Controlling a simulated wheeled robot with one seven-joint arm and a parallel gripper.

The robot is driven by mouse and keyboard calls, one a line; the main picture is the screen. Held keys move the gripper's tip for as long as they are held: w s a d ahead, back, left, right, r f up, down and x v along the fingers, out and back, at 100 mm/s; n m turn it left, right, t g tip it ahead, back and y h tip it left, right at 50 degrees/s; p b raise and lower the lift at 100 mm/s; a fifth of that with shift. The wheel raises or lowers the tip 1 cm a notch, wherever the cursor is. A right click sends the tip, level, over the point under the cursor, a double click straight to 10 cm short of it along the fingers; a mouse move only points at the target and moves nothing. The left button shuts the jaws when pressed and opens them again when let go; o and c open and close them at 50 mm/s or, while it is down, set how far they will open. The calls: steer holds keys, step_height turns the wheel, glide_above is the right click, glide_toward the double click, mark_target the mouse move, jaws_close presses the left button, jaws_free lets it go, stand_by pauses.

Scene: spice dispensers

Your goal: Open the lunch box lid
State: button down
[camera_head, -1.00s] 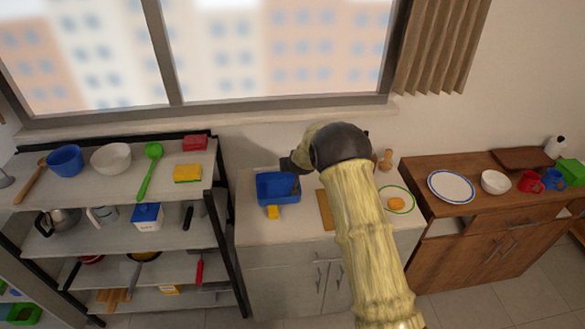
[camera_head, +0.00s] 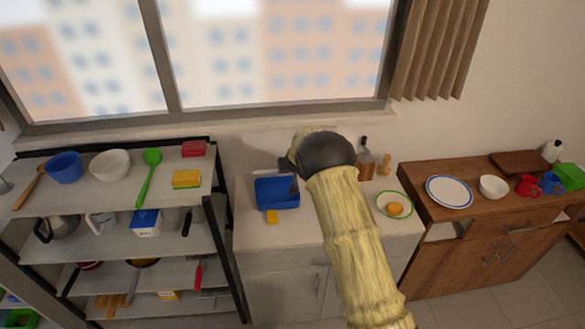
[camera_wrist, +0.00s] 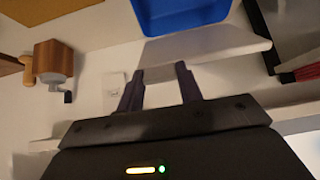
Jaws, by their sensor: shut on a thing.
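The blue lunch box (camera_head: 277,192) sits on the white counter, with a small yellow piece (camera_head: 272,216) at its front. Its blue side also shows at the top of the wrist view (camera_wrist: 182,14). In the head view my gripper is mostly hidden behind my arm, near the box's back right. The blue box is beyond the tips.
A wooden block (camera_head: 366,168) and a pepper mill (camera_head: 384,166) stand behind my arm. A plate with an orange item (camera_head: 394,208) is to the right. A black-framed shelf (camera_head: 222,200) stands close on the left. The counter's left front is clear.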

stand_by(0.5)
steer(key=c, duration=0.9)
jaws_free()
steer(key=b+v, duration=0.5)
steer(key=v, duration=1.2)
steer(key=shift+r, duration=0.25)
steer(key=shift+s+d, duration=0.1)
